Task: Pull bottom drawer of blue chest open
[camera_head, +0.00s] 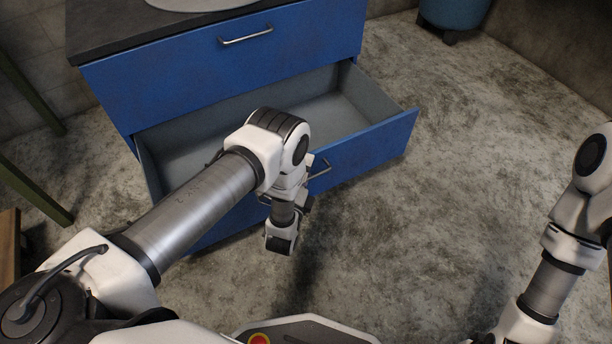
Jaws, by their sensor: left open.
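The blue chest (190,78) stands at the top left with a dark top. Its bottom drawer (375,147) is pulled out, and the grey inside that shows is empty. The drawer's metal handle (321,169) is partly hidden by my left wrist. My left gripper (304,202) is open at the drawer front, close to the handle. My own arm hides most of it, so I cannot tell whether it touches the handle. My right arm shows at the right edge, but its gripper is out of view.
The upper drawer is shut, with its own handle (246,36). A round pale basin (195,3) sits on the chest top. A blue bin (453,12) stands at the back. Green legs (35,190) stand at the left. The floor right of the drawer is clear.

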